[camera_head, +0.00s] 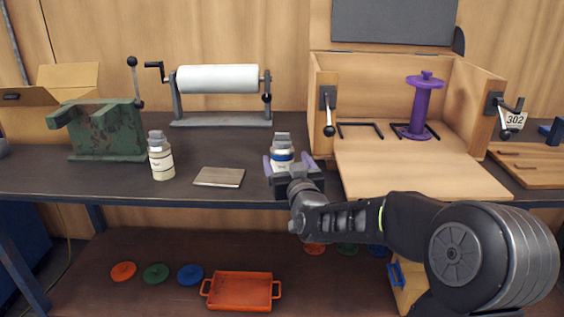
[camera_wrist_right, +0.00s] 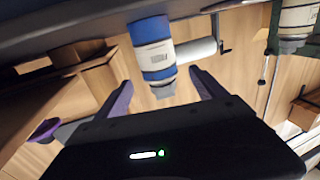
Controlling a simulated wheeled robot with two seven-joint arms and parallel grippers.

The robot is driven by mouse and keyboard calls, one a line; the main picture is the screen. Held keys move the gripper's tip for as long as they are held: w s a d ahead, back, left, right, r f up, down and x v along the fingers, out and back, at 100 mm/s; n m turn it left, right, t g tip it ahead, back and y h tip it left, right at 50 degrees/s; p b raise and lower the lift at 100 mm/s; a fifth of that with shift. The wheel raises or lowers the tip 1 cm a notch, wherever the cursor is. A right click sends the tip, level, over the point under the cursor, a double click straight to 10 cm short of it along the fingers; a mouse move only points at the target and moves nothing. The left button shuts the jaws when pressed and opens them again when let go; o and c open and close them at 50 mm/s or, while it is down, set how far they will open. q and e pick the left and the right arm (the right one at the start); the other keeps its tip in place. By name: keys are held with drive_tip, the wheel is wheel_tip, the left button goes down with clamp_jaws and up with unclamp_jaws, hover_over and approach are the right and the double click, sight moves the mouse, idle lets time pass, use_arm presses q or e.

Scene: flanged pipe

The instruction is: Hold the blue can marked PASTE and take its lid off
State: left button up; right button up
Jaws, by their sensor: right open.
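The blue can (camera_head: 282,154) with a pale label and a grey lid (camera_head: 282,138) stands upright on the dark workbench, its lid on. In the right wrist view the can (camera_wrist_right: 152,47) appears upside down, its label too blurred to read surely. My right gripper (camera_head: 282,167) is open at the can, on its near side. In the wrist view its two purple fingers (camera_wrist_right: 162,85) are spread either side of the can's lid end, with gaps on both sides. The can's lower front is hidden behind the gripper in the head view. My left gripper is not in view.
A cream can (camera_head: 161,160) and a flat grey plate (camera_head: 219,177) lie left of the blue can. A wooden box (camera_head: 420,165) with a purple flanged pipe (camera_head: 421,105) stands right. A white roll (camera_head: 217,79) and green machine (camera_head: 105,130) are behind. An orange tray (camera_head: 240,291) is below.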

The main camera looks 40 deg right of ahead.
drive_tip(key=shift+w+d, duration=0.1)
drive_tip(key=shift+w, duration=0.05)
drive_tip(key=x, duration=0.5)
drive_tip(key=shift+w+d, duration=0.1)
idle(0.7)
clamp_jaws()
idle(0.6)
